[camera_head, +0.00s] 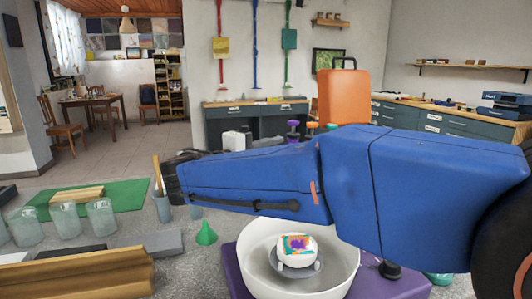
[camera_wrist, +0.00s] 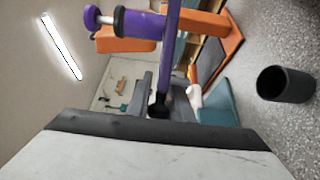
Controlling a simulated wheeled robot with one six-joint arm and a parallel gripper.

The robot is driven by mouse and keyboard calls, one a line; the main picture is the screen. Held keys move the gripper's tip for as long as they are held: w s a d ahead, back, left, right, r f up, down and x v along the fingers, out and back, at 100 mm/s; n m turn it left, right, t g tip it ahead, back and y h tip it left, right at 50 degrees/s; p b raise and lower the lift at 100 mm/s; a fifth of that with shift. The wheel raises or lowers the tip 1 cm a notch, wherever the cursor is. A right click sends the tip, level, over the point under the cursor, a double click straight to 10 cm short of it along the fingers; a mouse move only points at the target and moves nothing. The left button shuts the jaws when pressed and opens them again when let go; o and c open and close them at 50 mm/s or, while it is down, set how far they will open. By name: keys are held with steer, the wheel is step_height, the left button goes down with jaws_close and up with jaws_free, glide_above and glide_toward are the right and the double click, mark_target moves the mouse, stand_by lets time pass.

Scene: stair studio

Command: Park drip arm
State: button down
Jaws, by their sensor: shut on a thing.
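A purple bar (camera_wrist: 170,48), which I take to be the drip arm, crosses the upper middle of the wrist view, with a purple knob (camera_wrist: 92,17) on a side stem. Its lower end meets the dark tips of my gripper (camera_wrist: 158,105), which is shut on it; the exact contact is partly hidden. In the head view the purple knob (camera_head: 293,125) shows just above my blue arm, which hides the rest of the bar and any gripper tips there. A white basin (camera_head: 252,262) on a purple base (camera_head: 229,272) holds a white, paint-splashed piece (camera_head: 297,246).
Glass jars (camera_head: 102,217), a green mat (camera_head: 130,194), a green funnel (camera_head: 206,233) and a grey cup (camera_head: 162,208) stand at left. An orange case (camera_head: 343,97) is behind my arm. A dark bin (camera_wrist: 286,84) stands on the floor.

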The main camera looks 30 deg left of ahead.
steer(key=shift+x, duration=1)
steer(key=shift+f, duration=0.1)
steer(key=c, duration=1.6)
jaws_free()
steer(key=shift+d, duration=0.15)
steer(key=shift+s, duration=0.1)
steer(key=v, duration=1.7)
steer(key=shift+a, duration=0.25)
